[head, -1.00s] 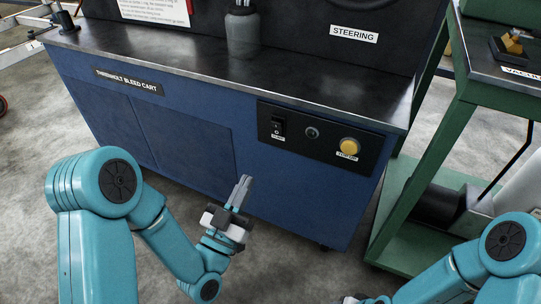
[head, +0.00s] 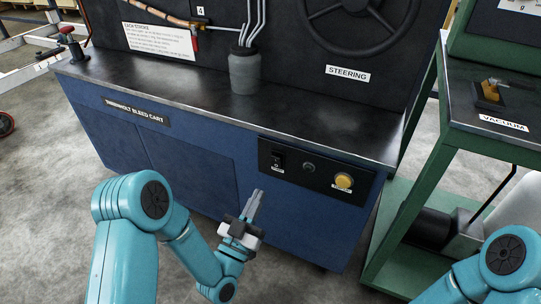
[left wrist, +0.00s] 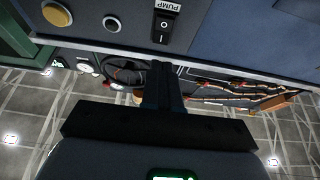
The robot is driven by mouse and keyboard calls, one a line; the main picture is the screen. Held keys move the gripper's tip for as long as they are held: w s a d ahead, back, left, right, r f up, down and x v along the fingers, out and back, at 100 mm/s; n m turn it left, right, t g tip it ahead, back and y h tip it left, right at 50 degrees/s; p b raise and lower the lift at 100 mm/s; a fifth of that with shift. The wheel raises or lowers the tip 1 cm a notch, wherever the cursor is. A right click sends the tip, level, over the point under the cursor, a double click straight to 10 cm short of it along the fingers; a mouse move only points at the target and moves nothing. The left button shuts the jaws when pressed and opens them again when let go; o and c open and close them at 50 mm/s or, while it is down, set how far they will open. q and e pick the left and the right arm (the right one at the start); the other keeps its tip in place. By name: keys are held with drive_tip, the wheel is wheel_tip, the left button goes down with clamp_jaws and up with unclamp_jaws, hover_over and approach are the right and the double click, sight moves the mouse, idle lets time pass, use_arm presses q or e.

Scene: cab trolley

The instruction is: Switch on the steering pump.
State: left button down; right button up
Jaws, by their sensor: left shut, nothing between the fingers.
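The pump switch (head: 277,160) is a black rocker on the dark control panel (head: 325,178) at the cart's front. In the left wrist view, which is upside down, the switch (left wrist: 165,27) shows white O and I marks beside its PUMP label. I cannot tell which side is pressed in. My left gripper (head: 256,198) is shut and empty, its fingers pointing up, below and a little left of the switch in the head view. The fingers (left wrist: 160,85) look apart from the switch. My right gripper is out of view.
Beside the switch are a round dark knob (head: 309,168) and a yellow button (head: 344,181). A grey bottle (head: 244,72) with tubes stands on the blue cart's top (head: 170,84). A green trolley (head: 408,205) stands close on the right.

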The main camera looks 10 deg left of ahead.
sight(276, 159)
use_arm(q)
drive_tip(key=p+x, duration=0.6)
drive_tip(key=x, duration=0.1)
drive_tip(key=shift+w+d+r, duration=0.1)
drive_tip(key=shift+w, duration=0.25)
drive_tip(key=shift+w+d+r, duration=0.1)
drive_tip(key=shift+w+r, duration=0.05)
drive_tip(key=shift+w, duration=0.25)
drive_tip(key=shift+r, duration=0.1)
